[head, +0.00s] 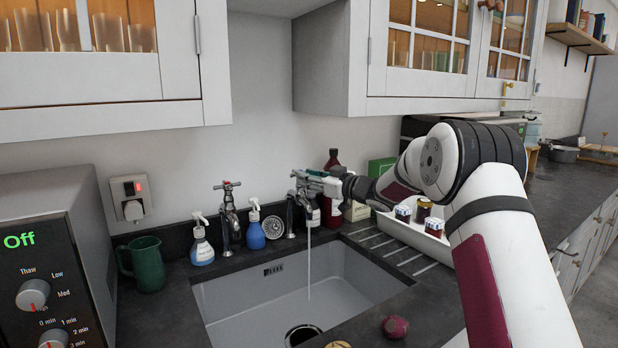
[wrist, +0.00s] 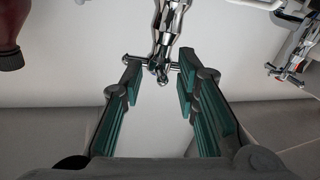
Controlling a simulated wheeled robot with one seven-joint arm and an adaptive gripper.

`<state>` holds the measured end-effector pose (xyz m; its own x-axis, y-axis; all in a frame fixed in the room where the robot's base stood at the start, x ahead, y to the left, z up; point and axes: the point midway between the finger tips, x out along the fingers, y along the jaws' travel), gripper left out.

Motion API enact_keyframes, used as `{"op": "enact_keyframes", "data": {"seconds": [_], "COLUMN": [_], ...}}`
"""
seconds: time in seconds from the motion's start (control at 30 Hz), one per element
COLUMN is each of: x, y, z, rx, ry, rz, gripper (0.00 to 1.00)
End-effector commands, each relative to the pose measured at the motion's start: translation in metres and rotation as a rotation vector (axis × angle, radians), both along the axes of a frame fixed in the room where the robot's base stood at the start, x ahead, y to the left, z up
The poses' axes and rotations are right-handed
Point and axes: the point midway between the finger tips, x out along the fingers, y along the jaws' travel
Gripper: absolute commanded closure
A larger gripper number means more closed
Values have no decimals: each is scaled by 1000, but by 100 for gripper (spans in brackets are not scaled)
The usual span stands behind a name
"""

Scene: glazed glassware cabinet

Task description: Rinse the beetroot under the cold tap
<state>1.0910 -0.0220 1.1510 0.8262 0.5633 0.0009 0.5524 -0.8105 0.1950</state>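The dark red beetroot (head: 395,327) lies on the dark worktop in front of the sink (head: 262,300). Water (head: 309,262) runs in a thin stream from the right tap (head: 290,215) into the sink. The left tap (head: 229,215) shows no stream. I cannot read which is the cold one. My gripper (head: 304,180) is at the top of the right tap. In the wrist view my gripper (wrist: 157,80) has its green-padded fingers apart, with the metal cross handle (wrist: 160,66) between and beyond the tips. Whether the pads touch it is unclear.
A green jug (head: 146,264), spray bottles (head: 201,240) and a round strainer (head: 273,227) stand around the taps. A dark red bottle (head: 333,160) is behind my gripper. A white tray with jars (head: 403,213) stands right of the sink, under my arm. Wall cabinets hang above.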

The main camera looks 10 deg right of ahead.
Motion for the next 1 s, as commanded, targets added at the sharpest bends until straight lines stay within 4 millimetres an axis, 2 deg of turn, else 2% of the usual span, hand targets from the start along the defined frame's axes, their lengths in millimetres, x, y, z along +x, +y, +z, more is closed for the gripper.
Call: {"op": "enact_keyframes", "data": {"seconds": [0.17, 0.5, 0.7, 1.0], "x": [-9, -63, -88, -99], "y": [-8, -44, -61, -67], "z": [0, 0, 0, -1], "rx": [1, -2, 0, 0], "ry": [1, 1, 0, 0], "rz": [-3, -2, -2, 1], "gripper": [71, 71, 71, 71]}}
